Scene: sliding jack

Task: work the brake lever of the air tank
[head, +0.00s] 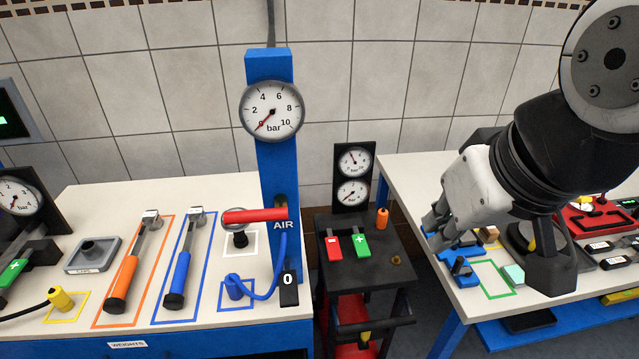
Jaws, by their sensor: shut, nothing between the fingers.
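A small black cart (390,272) with two gauges (353,177) on a panel stands between the two benches, with a red body partly showing underneath; I take it for the air tank. On its top are a red control (333,249), a green control (360,244) and an orange knob (382,219). A dark bar (372,326) crosses its front, with a small yellow piece (364,338) below it. I cannot tell which part is the brake lever.
The left bench (215,325) holds a blue AIR post (277,180) with a gauge and a red handle (255,215), plus tools in coloured outlines. The right bench (400,172) carries blue, green and red items around my gripper. A narrow gap separates cart and right bench.

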